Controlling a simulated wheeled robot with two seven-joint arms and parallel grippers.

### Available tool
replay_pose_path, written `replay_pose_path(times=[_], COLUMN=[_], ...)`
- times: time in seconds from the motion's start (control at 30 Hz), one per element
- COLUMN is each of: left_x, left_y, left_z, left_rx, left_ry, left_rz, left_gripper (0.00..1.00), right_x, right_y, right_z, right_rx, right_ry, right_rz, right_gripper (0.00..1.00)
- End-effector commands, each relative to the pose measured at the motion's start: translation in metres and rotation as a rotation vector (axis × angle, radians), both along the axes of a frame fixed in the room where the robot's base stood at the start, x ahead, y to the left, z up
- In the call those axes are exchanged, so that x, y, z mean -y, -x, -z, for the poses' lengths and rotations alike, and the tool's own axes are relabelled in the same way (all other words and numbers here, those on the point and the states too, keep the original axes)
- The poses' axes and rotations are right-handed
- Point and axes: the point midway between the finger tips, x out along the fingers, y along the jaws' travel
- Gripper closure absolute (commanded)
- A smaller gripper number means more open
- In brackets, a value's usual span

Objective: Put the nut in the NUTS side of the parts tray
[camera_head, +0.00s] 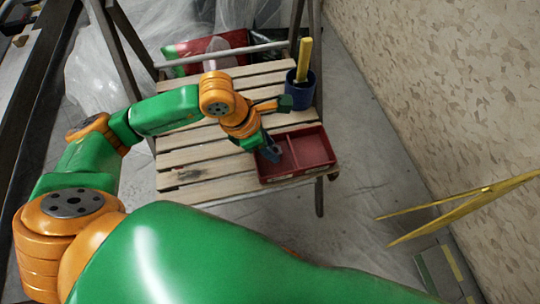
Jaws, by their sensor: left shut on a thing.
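The red parts tray (321,135) lies at the front right of the slatted wooden table. A divider splits it into a left and a right side; I cannot read any label on it. My left gripper (270,153) points down at the left side of the tray, with its tips over or inside that side. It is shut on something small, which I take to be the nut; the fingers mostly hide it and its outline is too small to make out. The right side of the tray looks empty. My right gripper is not in view.
A blue cup (299,91) with a yellow upright piece (304,60) stands behind the tray, close to my left wrist. Yellow bars (450,203) stand at the right by the wall.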

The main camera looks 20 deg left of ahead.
Motion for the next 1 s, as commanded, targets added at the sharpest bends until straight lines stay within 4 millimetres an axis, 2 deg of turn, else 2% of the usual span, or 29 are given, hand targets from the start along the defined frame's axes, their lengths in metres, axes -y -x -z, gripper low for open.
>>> replay_pose_path(times=[0.13,0.47,0.5,0.57,0.6,0.87,0.93,1.0], left_x=[0.000,0.000,0.000,0.000,0.000,0.000,-0.001,-0.006], left_y=[0.000,0.000,0.000,0.000,0.000,0.000,0.000,0.002], left_z=[0.031,0.035,0.034,0.034,0.034,0.033,0.027,0.012], left_rx=[-0.005,-0.001,-0.001,-0.001,-0.001,-0.001,-0.001,0.003], left_ry=[-0.001,-0.001,-0.001,0.000,0.000,0.000,-0.001,-0.001], left_rz=[-0.001,0.000,0.000,0.000,0.000,0.000,0.000,-0.001], left_gripper=[1.00,1.00,0.50,0.34,0.31,0.31,0.31,0.31], right_x=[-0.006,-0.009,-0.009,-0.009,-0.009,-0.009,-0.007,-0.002], right_y=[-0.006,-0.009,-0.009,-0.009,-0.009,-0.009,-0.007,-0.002], right_z=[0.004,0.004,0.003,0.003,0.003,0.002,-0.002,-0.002], right_rx=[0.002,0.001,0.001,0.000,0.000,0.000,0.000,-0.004], right_ry=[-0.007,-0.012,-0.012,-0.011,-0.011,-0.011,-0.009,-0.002], right_rz=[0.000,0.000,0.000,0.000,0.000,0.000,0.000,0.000], right_gripper=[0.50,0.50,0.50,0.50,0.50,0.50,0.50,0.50])
